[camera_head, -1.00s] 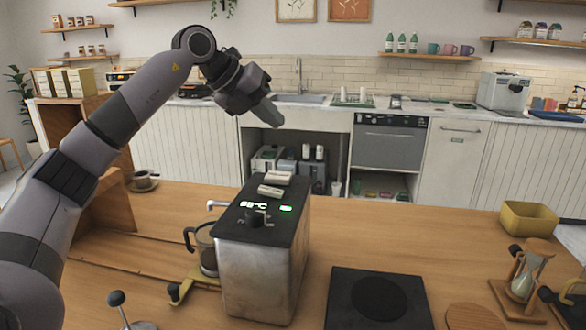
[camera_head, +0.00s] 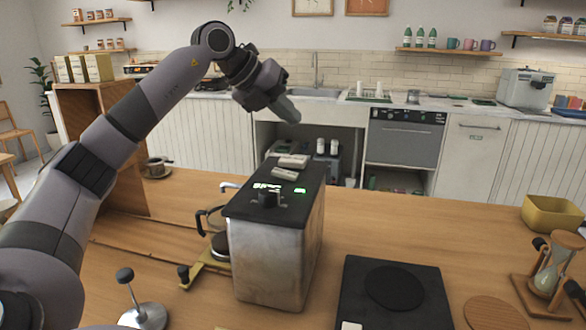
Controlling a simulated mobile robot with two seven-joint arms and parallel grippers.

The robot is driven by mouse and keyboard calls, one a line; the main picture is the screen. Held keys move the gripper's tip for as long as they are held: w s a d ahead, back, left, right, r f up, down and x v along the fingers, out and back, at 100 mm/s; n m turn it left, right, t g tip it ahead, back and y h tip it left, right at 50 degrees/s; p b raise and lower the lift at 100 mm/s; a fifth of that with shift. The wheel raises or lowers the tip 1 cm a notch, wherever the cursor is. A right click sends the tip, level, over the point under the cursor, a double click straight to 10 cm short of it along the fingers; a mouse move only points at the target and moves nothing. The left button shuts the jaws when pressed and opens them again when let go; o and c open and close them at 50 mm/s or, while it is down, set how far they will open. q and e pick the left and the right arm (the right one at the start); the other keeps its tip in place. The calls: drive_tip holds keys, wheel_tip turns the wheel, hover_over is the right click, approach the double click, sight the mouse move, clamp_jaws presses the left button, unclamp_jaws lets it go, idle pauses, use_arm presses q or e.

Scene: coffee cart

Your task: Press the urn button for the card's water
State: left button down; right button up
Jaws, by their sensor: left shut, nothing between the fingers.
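The urn (camera_head: 266,262) is a worn metal box with a dark top, standing on the wooden counter. Its top carries a lit display (camera_head: 267,186), a small green light (camera_head: 299,190), a black knob (camera_head: 267,199) and two pale raised buttons, one nearer (camera_head: 283,173) and one farther (camera_head: 293,161). A glass jug (camera_head: 215,219) with a dark handle is at the spout on the urn's left side. My left gripper (camera_head: 291,114) is shut and empty, above and behind the urn top in the picture, apart from the buttons. I cannot make out a readable card.
A black hot plate (camera_head: 423,290) is right of the urn, with a wooden disc (camera_head: 493,314), an hourglass (camera_head: 551,270) and a yellow bin (camera_head: 552,214) farther right. A tamper (camera_head: 143,315) stands front left, near my arm. A cup (camera_head: 155,168) is back left.

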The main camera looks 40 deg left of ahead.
use_arm(q)
drive_tip(key=b, duration=0.3)
hover_over(288, 158)
wheel_tip(288, 158, down, 5)
drive_tip(key=shift+s+d+r, duration=0.1)
drive_tip(key=shift+f+b, duration=0.35)
drive_tip(key=shift+b, duration=0.05)
idle(0.3)
idle(1.1)
drive_tip(key=shift+f, duration=0.4)
